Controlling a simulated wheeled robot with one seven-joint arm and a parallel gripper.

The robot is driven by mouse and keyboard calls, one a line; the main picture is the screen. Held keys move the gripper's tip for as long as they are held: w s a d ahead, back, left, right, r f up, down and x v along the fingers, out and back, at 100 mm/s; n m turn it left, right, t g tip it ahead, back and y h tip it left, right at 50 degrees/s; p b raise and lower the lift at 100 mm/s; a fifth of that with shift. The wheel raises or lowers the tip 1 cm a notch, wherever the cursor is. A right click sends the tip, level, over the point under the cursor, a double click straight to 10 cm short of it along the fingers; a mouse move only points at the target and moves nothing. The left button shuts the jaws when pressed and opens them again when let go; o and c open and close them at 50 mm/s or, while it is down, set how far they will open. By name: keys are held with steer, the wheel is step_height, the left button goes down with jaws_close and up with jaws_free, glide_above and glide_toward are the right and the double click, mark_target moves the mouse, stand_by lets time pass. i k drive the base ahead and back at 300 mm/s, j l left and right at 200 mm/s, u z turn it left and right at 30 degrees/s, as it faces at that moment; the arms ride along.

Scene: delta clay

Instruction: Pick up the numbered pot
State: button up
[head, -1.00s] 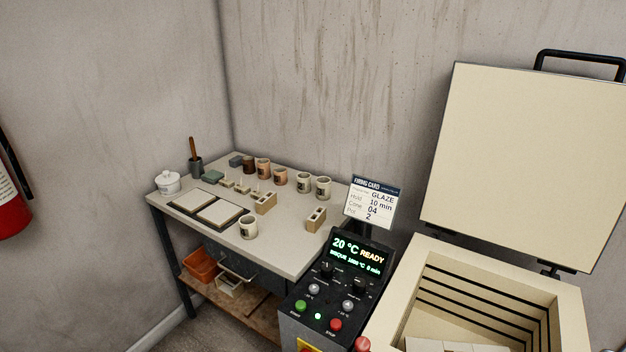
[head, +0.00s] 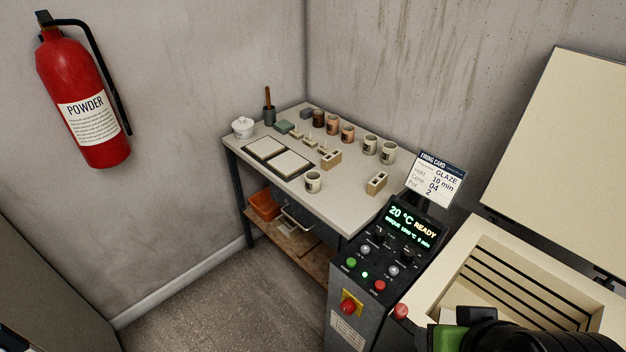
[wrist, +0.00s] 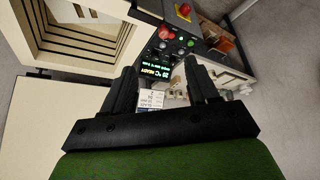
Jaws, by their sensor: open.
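Several small pots stand on the grey worktable (head: 345,208) in the head view. A cream pot (head: 313,182) with a dark mark stands alone near the front edge. Two more cream pots, one (head: 370,145) and another (head: 388,152), stand at the back right, and brown pots (head: 333,126) stand left of them. The marks are too small to read as numbers. The firing card (head: 436,180) reads GLAZE, 10 min, 04, and Pot 2. My gripper (wrist: 165,88) is open and empty in the wrist view, above the kiln controls, away from the pots.
The open kiln (head: 470,255) stands at the right, its lid (head: 560,150) raised. Its control box (head: 385,245) stands between kiln and table. Clay blocks (head: 376,183), two framed tiles (head: 290,165) and a white lidded jar (head: 242,127) share the table. Floor (head: 215,300) in front is clear.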

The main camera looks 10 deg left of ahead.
mark_target(312, 178)
steer(key=j+u, duration=0.1)
steer(key=j, duration=1.1)
steer(key=i+j, duration=0.2)
steer(key=i, duration=0.2)
steer(key=i+j+u, duration=0.1)
steer(key=i+j, duration=0.15)
steer(key=i, duration=0.15)
steer(key=i+j, duration=0.15)
steer(key=i, duration=0.25)
steer(key=j+u, duration=0.05)
